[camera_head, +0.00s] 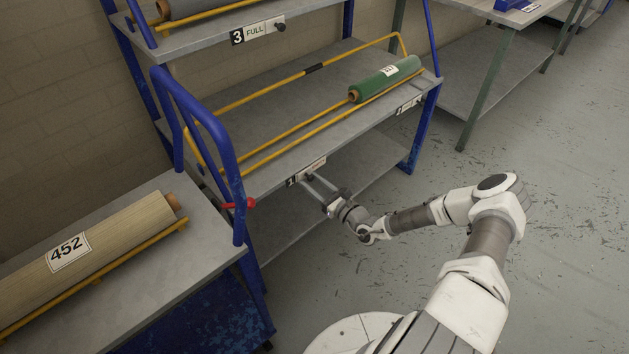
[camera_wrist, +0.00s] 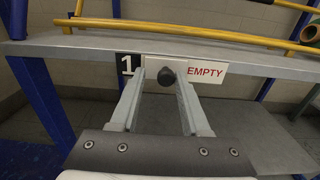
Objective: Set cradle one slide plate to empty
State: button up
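The cradle one slide plate (camera_wrist: 208,71) is on the shelf's front edge, right of a black "1" tag (camera_wrist: 128,65). Red "EMPTY" shows on its right part. Its dark round knob (camera_wrist: 167,78) is left of the word. My gripper (camera_wrist: 161,72) is open, with a finger on each side of the knob. The knob is closer to the right finger; I cannot tell whether they touch. The left finger hides part of the plate. In the head view, my gripper (camera_head: 313,180) reaches the plate (camera_head: 313,167), where its lettering is too small to read.
A green roll (camera_head: 385,80) lies on the same shelf's yellow rails, above another label (camera_head: 408,105). A plate reading "3 FULL" (camera_head: 257,31) is on the shelf above. A blue post with a red handle (camera_head: 240,203) and roll 452 (camera_head: 100,235) are at left.

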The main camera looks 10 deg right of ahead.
jog(key=shift+o, duration=0.5)
jog(key=shift+d, duration=0.1)
jog(key=shift+s+d+r, duration=0.1)
jog(key=shift+s+d, duration=0.05)
jog(key=shift+s, duration=0.05)
jog(key=p+v, duration=0.3)
jog(key=v, duration=1.3)
jog(key=shift+s+d, duration=0.15)
jog(key=shift+s, duration=0.2)
